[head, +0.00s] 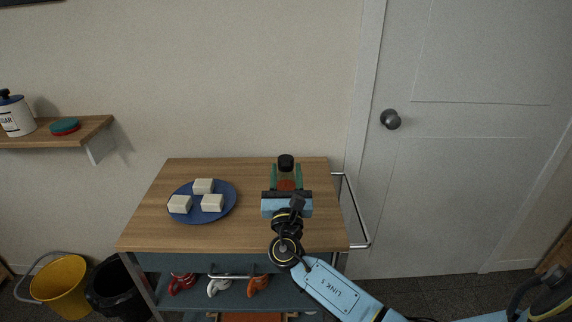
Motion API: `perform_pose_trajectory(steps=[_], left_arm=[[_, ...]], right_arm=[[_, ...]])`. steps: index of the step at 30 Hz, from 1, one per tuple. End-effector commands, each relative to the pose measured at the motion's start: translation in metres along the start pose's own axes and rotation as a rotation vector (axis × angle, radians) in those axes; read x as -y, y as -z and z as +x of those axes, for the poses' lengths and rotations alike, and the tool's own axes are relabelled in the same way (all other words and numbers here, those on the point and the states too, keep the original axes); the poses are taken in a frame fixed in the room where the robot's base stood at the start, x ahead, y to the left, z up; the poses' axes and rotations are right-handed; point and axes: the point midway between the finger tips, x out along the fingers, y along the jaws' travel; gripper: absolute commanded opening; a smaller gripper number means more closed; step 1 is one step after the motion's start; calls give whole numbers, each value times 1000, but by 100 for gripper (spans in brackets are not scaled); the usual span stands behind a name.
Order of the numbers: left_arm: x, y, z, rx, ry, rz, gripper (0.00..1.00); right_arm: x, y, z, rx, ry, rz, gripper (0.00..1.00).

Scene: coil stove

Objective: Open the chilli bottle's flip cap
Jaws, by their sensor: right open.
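The chilli bottle (286,172) stands upright near the back right of the wooden trolley top. It has a black cap (286,162), clear upper walls and reddish contents. I cannot tell from this view whether the flip cap is shut. My right gripper (286,182) reaches over the trolley from the front, with its two greenish fingers apart on either side of the bottle. The gripper is open, and I cannot tell whether a finger touches the bottle. The gripper body hides the bottle's lower part. My left gripper is not in view.
A blue plate (225,214) with white blocks lies left of the gripper on the trolley top (150,228). A metal rail (359,215) runs along the trolley's right side. A wall shelf (75,138) holds a jar. A yellow bucket (58,284) and a black bin stand lower left.

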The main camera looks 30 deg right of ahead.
Motion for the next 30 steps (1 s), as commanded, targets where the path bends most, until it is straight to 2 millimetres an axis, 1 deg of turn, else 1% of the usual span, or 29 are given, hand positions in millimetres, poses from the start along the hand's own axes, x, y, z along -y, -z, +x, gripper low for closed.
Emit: perform_pose_trajectory(steps=[1,3,6,9,16,17,23,30], left_arm=[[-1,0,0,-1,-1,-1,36],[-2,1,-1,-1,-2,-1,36],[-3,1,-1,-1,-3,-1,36],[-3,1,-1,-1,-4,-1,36],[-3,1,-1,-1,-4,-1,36],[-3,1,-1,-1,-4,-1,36],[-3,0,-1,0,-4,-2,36],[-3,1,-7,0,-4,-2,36]], right_arm=[[0,0,8,1,-1,-1,42],[0,0,16,1,-1,0,42],[0,0,22,0,0,0,42],[0,0,25,-1,0,1,42],[0,0,26,-1,-1,1,42],[0,0,26,-1,-1,1,39],[0,0,25,-1,-1,1,13],[0,-1,26,-12,-1,1,12]])
